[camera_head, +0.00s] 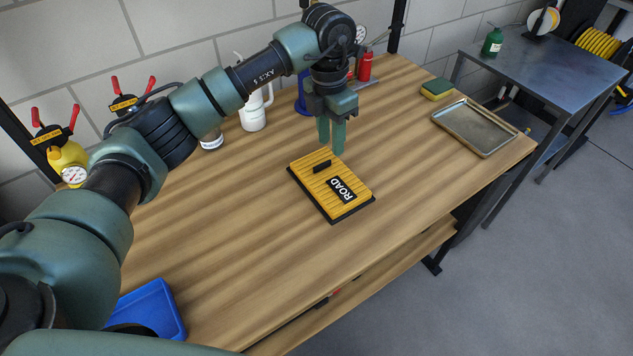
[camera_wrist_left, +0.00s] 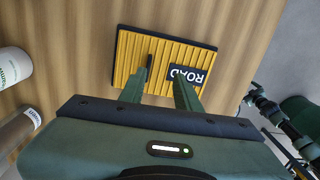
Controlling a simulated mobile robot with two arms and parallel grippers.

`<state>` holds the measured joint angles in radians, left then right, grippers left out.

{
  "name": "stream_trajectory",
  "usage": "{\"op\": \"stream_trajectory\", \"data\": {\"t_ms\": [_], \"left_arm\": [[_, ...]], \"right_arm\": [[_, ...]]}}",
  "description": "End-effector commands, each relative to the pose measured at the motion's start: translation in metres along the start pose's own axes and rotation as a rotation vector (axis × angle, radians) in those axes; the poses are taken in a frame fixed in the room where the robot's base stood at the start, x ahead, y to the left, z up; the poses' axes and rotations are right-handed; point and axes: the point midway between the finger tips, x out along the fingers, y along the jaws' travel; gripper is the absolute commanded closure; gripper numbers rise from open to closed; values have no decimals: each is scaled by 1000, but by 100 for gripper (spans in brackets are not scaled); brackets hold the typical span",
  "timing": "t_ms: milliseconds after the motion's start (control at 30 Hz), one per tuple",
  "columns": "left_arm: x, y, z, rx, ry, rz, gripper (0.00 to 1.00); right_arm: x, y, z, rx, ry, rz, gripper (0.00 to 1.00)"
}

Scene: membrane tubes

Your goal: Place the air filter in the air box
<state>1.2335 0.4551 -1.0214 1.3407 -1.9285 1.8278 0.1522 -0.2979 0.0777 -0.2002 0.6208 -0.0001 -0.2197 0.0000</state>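The air filter (camera_head: 318,172) is a flat yellow pleated panel with a black edge, a black handle-like tab and a black ROAD label. It lies on the wooden table, and it also shows in the left wrist view (camera_wrist_left: 157,47). My left gripper (camera_head: 331,150) points down over the filter's far side. Its two fingers are apart with nothing held between them; in the left wrist view the gripper (camera_wrist_left: 162,80) overlaps the filter, with one finger near the tab and one near the label. Contact cannot be told. I cannot make out an air box. My right gripper is out of view.
A blue tray (camera_head: 158,300) sits at the table's near left. A metal tray (camera_head: 462,112) and a sponge (camera_head: 437,88) lie at the right. The wood around the filter is clear.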

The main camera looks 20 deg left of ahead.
Motion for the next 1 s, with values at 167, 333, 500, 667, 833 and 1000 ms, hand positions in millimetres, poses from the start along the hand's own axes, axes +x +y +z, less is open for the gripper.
{"op": "stream_trajectory", "data": {"t_ms": [167, 333, 500, 667, 833, 1000], "left_arm": [[-1, 13, -5, 62, 38, 48, 67], [18, 13, -6, 63, 38, 46, 67], [39, 14, -9, 62, 39, 44, 67], [63, 16, -10, 61, 37, 45, 67], [72, 17, -10, 62, 34, 46, 67], [72, 17, -9, 62, 34, 46, 67]], "right_arm": [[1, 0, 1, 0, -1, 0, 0], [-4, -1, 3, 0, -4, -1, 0], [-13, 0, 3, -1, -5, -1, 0], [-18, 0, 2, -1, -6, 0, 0], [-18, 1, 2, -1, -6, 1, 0], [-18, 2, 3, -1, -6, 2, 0]]}}
